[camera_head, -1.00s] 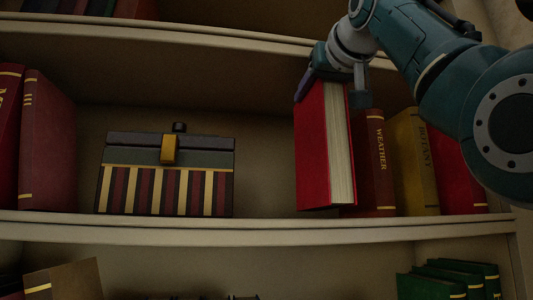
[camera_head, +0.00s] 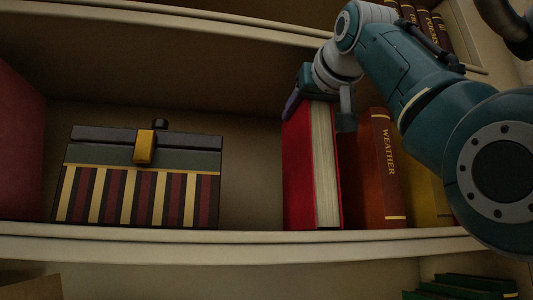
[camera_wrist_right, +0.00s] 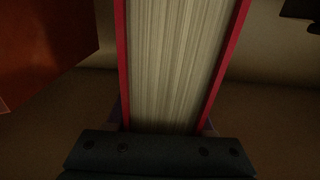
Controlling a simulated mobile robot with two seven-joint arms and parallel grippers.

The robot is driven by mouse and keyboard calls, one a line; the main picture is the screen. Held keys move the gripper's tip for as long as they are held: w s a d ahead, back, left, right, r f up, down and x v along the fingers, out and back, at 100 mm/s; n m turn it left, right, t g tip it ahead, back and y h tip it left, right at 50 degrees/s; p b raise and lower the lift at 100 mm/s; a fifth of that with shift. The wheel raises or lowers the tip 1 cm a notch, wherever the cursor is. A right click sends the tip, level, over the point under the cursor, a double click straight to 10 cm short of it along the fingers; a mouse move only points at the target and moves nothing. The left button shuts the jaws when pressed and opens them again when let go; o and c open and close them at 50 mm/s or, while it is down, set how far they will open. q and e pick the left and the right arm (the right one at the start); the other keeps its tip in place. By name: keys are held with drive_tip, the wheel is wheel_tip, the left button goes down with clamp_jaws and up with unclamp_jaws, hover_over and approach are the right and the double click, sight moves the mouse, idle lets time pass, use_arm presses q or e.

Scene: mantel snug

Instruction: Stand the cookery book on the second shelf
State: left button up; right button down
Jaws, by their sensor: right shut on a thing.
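The red cookery book (camera_head: 300,170) is upright on the shelf (camera_head: 250,239), or just above it; I cannot tell whether its bottom touches. Its cream page edges face out. My right gripper (camera_head: 322,105) is shut on the top of the book. In the right wrist view, the book's page block and red covers (camera_wrist_right: 180,60) lie between the fingers. The brown WEATHER book (camera_head: 387,170) stands just right of the red book. My left gripper is not in view.
A striped box (camera_head: 138,185) with a yellow clasp sits to the left, with a bare gap between it and the red book. A yellow book (camera_head: 428,195) stands right of WEATHER, partly behind my arm. A red book (camera_head: 18,150) stands far left.

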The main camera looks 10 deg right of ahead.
drive_tip(key=shift+s, duration=0.1)
drive_tip(key=shift+f, duration=0.1)
drive_tip(key=shift+c, duration=1.4)
unclamp_jaws()
